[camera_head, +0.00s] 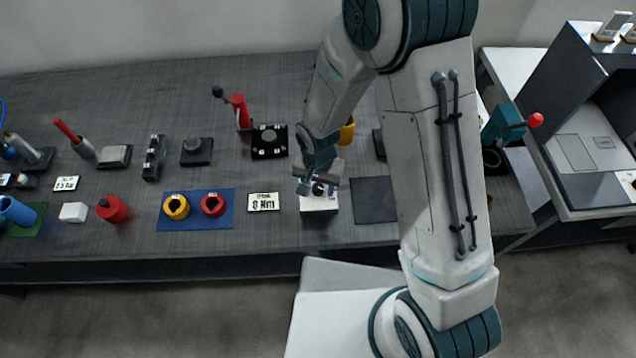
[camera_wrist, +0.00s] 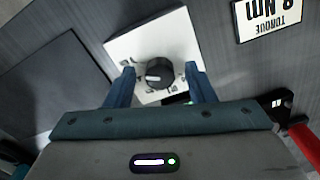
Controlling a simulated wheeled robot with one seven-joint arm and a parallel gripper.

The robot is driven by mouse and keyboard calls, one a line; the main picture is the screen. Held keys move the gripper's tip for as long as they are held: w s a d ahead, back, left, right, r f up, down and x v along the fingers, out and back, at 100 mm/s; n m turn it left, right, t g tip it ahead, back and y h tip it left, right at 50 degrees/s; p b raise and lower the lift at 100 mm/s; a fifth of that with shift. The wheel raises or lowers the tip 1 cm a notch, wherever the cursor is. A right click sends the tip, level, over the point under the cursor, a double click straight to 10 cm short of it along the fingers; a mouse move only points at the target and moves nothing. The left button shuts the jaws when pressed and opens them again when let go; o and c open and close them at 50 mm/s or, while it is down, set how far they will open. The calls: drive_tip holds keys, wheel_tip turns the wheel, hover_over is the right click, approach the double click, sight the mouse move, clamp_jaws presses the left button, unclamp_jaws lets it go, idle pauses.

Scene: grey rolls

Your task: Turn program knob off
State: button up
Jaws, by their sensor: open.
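The program knob (camera_wrist: 159,73) is a round dark dial with a pale pointer mark, set on a white block (camera_wrist: 118,48) with small dark marks around it. The white block also shows in the head view (camera_head: 319,205) near the table's front edge, with the knob partly hidden by my gripper. My gripper (camera_wrist: 160,80) is open. Its two blue fingers stand on either side of the knob in the wrist view, with gaps to it. In the head view my gripper (camera_head: 319,186) is right over the block. I cannot tell the exact height.
A "8 Nm" torque label (camera_head: 263,202) lies left of the block, and a dark square plate (camera_head: 373,200) lies to its right. A blue mat (camera_head: 195,224) holds a yellow and a red ring.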

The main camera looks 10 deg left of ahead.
drive_tip(key=c, duration=1)
drive_tip(key=shift+o, duration=0.2)
